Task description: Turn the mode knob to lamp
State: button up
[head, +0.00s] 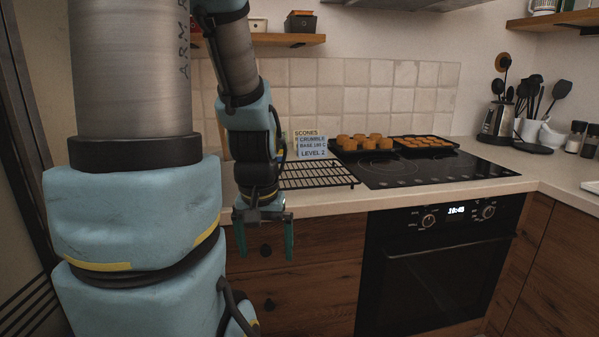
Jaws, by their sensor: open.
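The black oven (437,270) is built in below the counter, with its door shut. Its panel has two round silver-rimmed knobs, a left knob (428,220) and a right knob (488,211), on either side of a lit clock display (456,211). The markings around the knobs are too small to read, so I cannot tell which one is the mode knob or where it points. My gripper (264,246) hangs pointing down in front of the wooden drawers, left of the oven and apart from both knobs. It is open and empty.
A wire rack (316,175) and a card reading "SCONES" (312,146) are on the counter behind my gripper. Trays of scones (424,143) stand on the black hob (440,170). The space before the oven looks clear.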

aim_at(427, 220)
jog(key=k+l, duration=0.15)
jog(key=l, duration=0.25)
jog(key=k+l+u, duration=0.1)
jog(key=l, duration=0.3)
jog(key=k+l, duration=0.15)
jog(key=l, duration=0.25)
